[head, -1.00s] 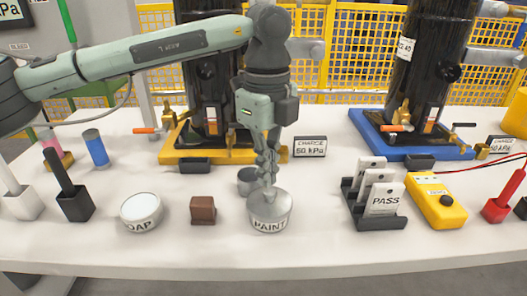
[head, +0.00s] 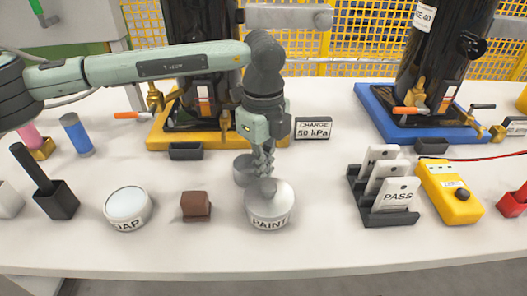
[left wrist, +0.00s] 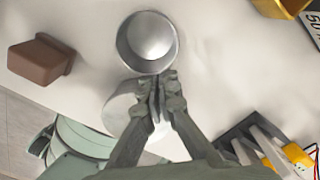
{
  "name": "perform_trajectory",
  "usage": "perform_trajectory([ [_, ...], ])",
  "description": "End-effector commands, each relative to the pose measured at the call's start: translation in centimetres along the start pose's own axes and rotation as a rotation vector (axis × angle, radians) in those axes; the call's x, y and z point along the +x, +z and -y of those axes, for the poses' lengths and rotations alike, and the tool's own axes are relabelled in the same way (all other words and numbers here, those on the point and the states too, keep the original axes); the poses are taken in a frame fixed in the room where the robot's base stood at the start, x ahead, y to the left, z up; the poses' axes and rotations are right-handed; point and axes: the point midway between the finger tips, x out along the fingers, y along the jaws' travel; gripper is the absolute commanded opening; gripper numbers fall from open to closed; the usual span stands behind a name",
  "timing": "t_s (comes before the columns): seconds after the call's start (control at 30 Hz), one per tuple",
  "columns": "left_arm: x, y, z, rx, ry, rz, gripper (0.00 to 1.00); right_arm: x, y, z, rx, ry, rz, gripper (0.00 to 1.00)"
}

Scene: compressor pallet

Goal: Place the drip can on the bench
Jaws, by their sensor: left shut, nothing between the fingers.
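The small grey metal can, which I take for the drip can (head: 243,170), stands upright on the white bench (head: 330,245), just behind the paint tin (head: 268,210). In the left wrist view the can (left wrist: 127,42) is seen from above, with a round, bright interior. My left gripper (head: 265,172) points down over the paint tin's back side and partly covers the can's right side in the head view. Its fingertips (left wrist: 157,95) are shut and empty, close to the can's rim; I cannot tell whether they touch. My right gripper is not in view.
A soap tub (head: 127,208) and brown block (head: 195,206) stand left of the paint tin. A PASS card rack (head: 390,219) and yellow box (head: 450,192) stand right. Black cylinders on yellow (head: 160,135) and blue (head: 375,100) bases stand behind. Bench space between tin and rack is clear.

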Motion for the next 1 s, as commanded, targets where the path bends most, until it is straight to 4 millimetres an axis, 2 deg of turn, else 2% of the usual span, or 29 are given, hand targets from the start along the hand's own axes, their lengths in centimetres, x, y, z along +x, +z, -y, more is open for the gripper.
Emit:
perform_trajectory([
  [0.13,0.8,0.0,0.0,0.0,-0.001,0.001,0.0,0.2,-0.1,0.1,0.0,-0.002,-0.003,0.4],
  [0.43,0.9,0.0,0.0,0.001,-0.001,0.001,0.0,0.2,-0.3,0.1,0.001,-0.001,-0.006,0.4],
  [0.53,1.1,0.5,0.1,-0.002,-0.001,0.001,0.0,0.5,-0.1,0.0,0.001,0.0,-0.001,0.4],
  [0.63,1.3,2.1,0.1,-0.005,-0.002,0.001,0.0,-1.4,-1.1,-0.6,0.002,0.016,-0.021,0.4],
  [0.8,1.2,5.6,0.1,-0.005,-0.001,0.0,0.0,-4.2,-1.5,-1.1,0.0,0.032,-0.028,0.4],
  [1.0,0.9,7.2,0.0,0.0,-0.001,0.0,0.0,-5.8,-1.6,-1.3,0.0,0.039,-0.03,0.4],
])
